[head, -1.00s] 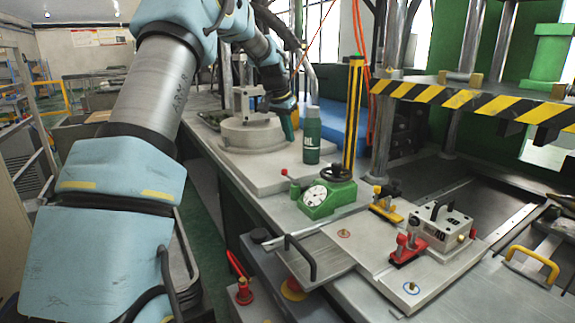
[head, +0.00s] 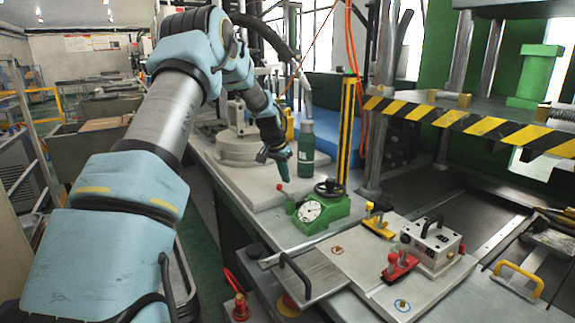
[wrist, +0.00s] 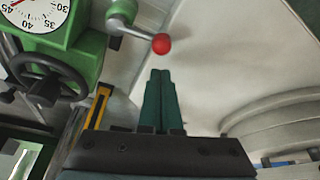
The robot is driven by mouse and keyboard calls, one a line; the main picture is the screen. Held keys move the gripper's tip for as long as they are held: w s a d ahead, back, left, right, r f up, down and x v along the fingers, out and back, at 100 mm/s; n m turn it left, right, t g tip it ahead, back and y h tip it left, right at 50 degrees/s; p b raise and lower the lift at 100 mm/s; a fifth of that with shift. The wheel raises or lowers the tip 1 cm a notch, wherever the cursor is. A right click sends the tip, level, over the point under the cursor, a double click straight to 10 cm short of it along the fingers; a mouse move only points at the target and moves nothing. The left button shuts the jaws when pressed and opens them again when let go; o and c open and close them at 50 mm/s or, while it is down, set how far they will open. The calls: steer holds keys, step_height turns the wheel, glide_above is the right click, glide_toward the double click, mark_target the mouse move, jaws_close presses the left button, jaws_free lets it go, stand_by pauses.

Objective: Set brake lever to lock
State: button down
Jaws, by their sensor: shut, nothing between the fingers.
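A green device (head: 325,212) with a round white dial and a dark handwheel stands on the bench. It has a small lever with a red ball (head: 280,187) on its left side, probably the brake lever. In the wrist view the metal lever (wrist: 138,28) ends in the red ball (wrist: 161,44), just beyond my fingertips, with no clear contact. My gripper (head: 284,172) is shut and empty, pointing down above and near the red ball. Its closed green fingers also show in the wrist view (wrist: 159,75). No lock marking is readable.
A green bottle (head: 306,150) stands behind my gripper. A yellow-and-black post (head: 347,130) rises behind the device. A round grey base (head: 225,146) sits to the left. Red (head: 398,268) and yellow (head: 378,222) clamps and a metal block (head: 432,240) lie to the right.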

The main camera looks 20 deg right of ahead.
steer(key=shift+s+a+f, duration=0.2)
steer(key=shift+s+a, duration=0.3)
steer(key=shift+a, duration=0.1)
steer(key=shift+s+a+n+t+b, duration=0.15)
steer(key=shift+a+n+t+b, duration=0.2)
steer(key=shift+n, duration=0.55)
steer(key=shift+s+a+f+n+y+b, duration=0.1)
steer(key=shift+s+a+n+y+b, duration=0.1)
steer(key=shift+a+n+y+b, duration=0.35)
steer(key=s+a+n+y, duration=0.1)
steer(key=n, duration=0.3)
steer(key=s+n+y, duration=0.1)
steer(key=s+n, duration=0.1)
steer(key=n, duration=0.1)
steer(key=s+a+n+y, duration=0.1)
steer(key=s+n, duration=0.1)
steer(key=n, duration=0.2)
steer(key=shift+a+n+t+y, duration=0.25)
steer(key=shift+a+n+t, duration=0.1)
steer(key=shift+s, duration=0.1)
